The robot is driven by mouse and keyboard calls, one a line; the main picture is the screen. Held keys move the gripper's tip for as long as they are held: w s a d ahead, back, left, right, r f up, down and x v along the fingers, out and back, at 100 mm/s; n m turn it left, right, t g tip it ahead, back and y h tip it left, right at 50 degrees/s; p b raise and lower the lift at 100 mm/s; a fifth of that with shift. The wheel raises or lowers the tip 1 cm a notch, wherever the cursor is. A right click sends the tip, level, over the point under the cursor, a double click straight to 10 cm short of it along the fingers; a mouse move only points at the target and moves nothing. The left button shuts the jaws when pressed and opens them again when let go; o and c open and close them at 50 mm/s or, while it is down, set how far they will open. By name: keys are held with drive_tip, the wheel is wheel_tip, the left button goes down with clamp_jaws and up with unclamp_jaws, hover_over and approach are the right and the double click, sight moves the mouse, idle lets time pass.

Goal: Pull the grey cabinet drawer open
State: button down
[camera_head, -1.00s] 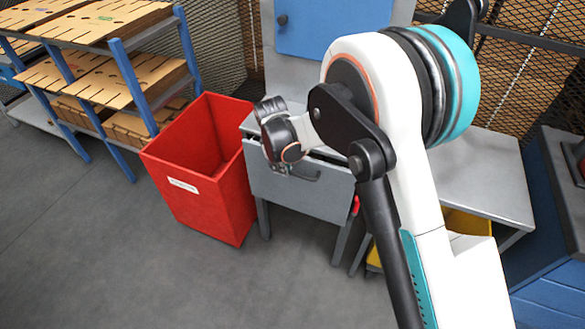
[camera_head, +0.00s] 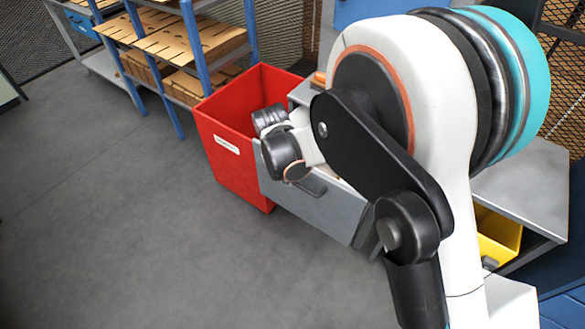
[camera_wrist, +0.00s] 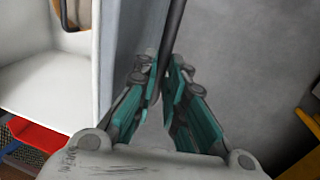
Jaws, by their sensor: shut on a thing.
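The grey drawer front (camera_head: 315,205) of the cabinet (camera_head: 302,92) stands out from the cabinet body in the head view, beside the red bin. Its dark bar handle (camera_head: 312,187) is on the front face, partly hidden by my wrist. In the wrist view my gripper (camera_wrist: 164,85) is closed around the dark handle (camera_wrist: 174,30), with teal finger pads on both sides of it. The drawer front (camera_wrist: 130,45) shows edge-on there, with the pale drawer interior (camera_wrist: 45,95) to its left. My arm hides much of the cabinet in the head view.
A red bin (camera_head: 222,150) stands left of the drawer, close to it. A blue rack with cardboard sheets (camera_head: 190,35) is behind. A yellow bin (camera_head: 497,236) sits under the grey table (camera_head: 530,190) at right. The floor in front and left is clear.

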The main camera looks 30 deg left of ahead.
drive_tip(key=shift+s, duration=0.1)
idle(0.3)
drive_tip(key=c, duration=1.7)
unclamp_jaws()
drive_tip(key=shift+o, duration=0.2)
wheel_tip(320, 180, up, 12)
drive_tip(key=s, duration=0.2)
drive_tip(key=shift+s+a+f, duration=0.15)
